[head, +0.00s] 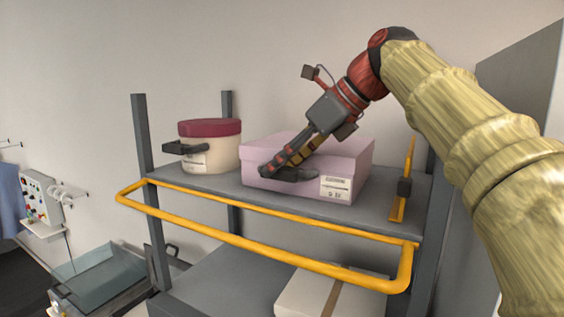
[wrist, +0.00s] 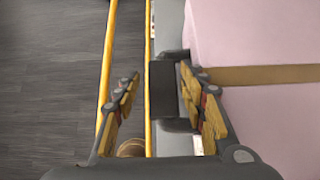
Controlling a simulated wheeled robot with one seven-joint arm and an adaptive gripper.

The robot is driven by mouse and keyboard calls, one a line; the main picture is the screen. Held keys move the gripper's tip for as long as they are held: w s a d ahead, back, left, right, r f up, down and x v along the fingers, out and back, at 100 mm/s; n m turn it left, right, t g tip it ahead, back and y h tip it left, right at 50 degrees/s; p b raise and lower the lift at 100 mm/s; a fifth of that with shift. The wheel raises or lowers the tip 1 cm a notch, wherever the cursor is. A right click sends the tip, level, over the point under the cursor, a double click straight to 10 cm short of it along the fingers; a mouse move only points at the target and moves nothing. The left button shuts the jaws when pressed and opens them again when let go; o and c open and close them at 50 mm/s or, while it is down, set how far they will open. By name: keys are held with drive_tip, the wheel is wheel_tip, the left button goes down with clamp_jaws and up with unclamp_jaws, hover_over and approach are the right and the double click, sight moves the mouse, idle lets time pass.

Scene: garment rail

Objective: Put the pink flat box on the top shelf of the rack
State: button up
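The pink flat box (head: 349,160) rests on the top shelf (head: 222,185) of the rack, right of the middle, with a white label on its front. In the wrist view the pink box (wrist: 255,35) fills the right side and has a brown band across it. My gripper (head: 275,172) points down at the box's front face. In the wrist view my gripper (wrist: 160,100) is open, its fingers apart. A dark handle (wrist: 172,88) on the box's front shows between them, close to the right finger. Whether a finger touches it, I cannot tell.
A round cream box (head: 222,155) with a dark red lid and dark handle stands left on the top shelf. A yellow rail (head: 265,242) runs along the shelf front. A yellow upright piece (head: 406,170) stands at the right. A pale box (head: 305,298) sits on the shelf below.

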drive_tip(key=shift+o, duration=0.3)
drive_tip(key=shift+r, duration=0.1)
drive_tip(key=v, duration=0.7)
drive_tip(key=shift+d, duration=0.2)
drive_tip(key=shift+s, duration=0.15)
